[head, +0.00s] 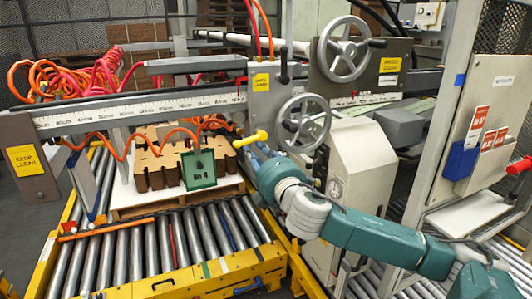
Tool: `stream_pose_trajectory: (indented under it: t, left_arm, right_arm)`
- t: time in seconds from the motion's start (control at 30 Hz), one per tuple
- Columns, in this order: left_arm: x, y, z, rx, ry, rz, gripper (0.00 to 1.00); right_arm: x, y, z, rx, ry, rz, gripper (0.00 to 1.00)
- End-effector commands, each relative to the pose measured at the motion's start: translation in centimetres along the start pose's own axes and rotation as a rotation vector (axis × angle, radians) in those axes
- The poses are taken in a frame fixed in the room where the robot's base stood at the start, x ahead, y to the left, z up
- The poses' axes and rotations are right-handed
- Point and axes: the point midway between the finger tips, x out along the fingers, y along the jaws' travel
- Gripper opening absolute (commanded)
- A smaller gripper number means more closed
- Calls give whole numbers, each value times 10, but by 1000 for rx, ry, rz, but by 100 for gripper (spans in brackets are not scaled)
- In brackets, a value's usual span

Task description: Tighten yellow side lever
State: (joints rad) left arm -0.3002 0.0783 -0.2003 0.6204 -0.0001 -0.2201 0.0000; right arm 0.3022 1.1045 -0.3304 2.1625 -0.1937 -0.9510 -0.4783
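The yellow side lever (251,139) sticks out below the ruler beam, near the middle of the head view. My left gripper is not in view.
Two grey handwheels (303,123) stand above the arm. The ruler beam (150,107) crosses the view, with orange hoses hanging around it. A roller conveyor (185,243) lies in front.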

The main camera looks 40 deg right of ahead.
Motion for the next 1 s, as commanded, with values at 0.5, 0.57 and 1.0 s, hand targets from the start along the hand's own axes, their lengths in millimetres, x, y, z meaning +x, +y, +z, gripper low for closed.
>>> stream_pose_trajectory:
  t: [0.5, 0.57, 1.0]
  left_arm:
    - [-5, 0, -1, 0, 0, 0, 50]
    - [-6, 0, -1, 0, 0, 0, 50]
    - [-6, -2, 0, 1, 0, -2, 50]
  right_arm:
    - [37, 0, 0, 2, -1, 0, 21]
    - [41, 0, 0, 2, 0, 0, 21]
    - [69, -3, 4, -71, -7, 0, 21]
